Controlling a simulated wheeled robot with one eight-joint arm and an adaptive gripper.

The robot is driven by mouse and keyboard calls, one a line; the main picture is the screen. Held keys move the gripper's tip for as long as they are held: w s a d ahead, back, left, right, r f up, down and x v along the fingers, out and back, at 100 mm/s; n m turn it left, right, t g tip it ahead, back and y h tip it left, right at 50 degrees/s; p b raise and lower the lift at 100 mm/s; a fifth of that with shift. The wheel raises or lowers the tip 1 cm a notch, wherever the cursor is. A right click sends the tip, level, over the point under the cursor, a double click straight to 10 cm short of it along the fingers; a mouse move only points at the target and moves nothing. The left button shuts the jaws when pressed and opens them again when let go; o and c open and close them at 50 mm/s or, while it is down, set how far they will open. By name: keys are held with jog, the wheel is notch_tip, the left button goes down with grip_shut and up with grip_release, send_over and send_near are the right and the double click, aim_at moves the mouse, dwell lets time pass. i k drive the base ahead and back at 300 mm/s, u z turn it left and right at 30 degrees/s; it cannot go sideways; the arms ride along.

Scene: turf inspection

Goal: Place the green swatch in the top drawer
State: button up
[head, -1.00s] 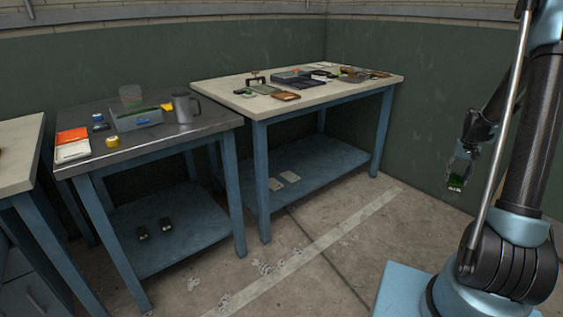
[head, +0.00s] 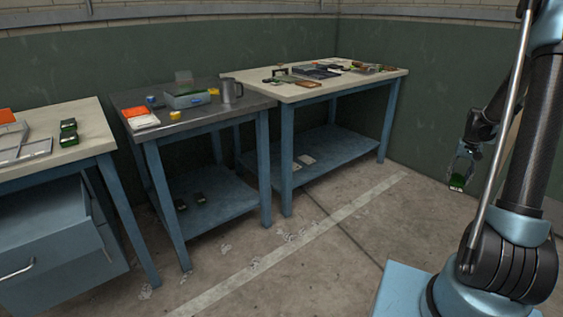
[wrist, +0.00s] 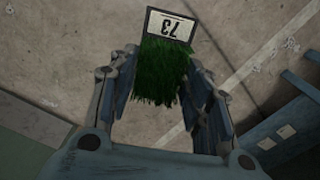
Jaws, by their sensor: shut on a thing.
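My gripper (head: 463,163) is at the right of the head view, held up over the floor, far from the benches. It is shut on the green swatch (wrist: 158,75), a tuft of dark green turf with a white label reading 73 at its outer end. The swatch also shows small in the head view (head: 456,182), hanging below the fingers. In the wrist view the fingers (wrist: 162,65) stand on both sides of the turf. A blue drawer (head: 62,245) under the left bench appears pulled out, with a handle on its front. Its inside is mostly hidden.
The left bench (head: 75,150) carries dark green-topped pieces (head: 69,132) and a grey tray (head: 25,150). The middle metal-topped table (head: 205,118) holds a bin and a mug (head: 231,90). The far right table (head: 290,92) is cluttered. Open concrete floor (head: 320,260) lies in front.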

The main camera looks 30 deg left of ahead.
aim_at(23, 237)
jog(key=u, duration=2.6)
